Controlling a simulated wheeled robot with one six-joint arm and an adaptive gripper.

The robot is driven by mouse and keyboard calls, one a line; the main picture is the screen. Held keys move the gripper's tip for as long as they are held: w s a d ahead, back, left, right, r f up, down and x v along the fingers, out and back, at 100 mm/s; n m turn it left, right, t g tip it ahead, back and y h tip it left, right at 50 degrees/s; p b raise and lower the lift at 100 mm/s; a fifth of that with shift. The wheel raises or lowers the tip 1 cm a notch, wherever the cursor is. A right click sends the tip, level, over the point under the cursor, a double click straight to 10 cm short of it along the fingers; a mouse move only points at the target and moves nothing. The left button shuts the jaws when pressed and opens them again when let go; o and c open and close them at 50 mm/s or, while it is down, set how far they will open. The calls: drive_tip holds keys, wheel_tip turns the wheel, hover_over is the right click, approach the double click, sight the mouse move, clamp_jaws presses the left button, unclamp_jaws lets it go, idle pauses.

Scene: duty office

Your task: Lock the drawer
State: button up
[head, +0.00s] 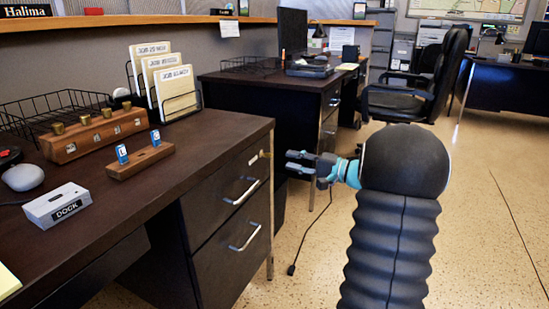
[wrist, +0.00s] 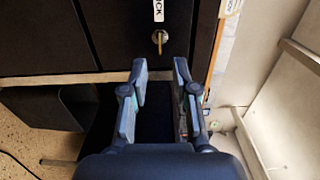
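The desk's upper drawer (head: 232,188) has a dark front with a silver handle and looks flush with the desk. A small brass key (wrist: 159,38) sits in a round lock on the drawer front in the wrist view, below a white label (wrist: 158,10) whose letters are partly readable. The lock area shows small in the head view (head: 263,154) near the drawer's top right corner. My gripper (head: 292,163) is open and empty, facing the drawer front from the right. In the wrist view its fingertips (wrist: 160,66) stand apart, one each side of the key's line, short of the key.
A lower drawer (head: 232,264) with a handle is below. The desktop (head: 120,205) holds a wooden key block (head: 95,134), a small stand with blue tags (head: 139,159), a DOCK box (head: 57,205) and a mouse. Open floor (head: 490,220) lies right.

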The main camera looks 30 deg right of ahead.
drive_tip(key=x, duration=0.6)
drive_tip(key=shift+w+a, duration=0.15)
drive_tip(key=shift+w, duration=0.05)
clamp_jaws()
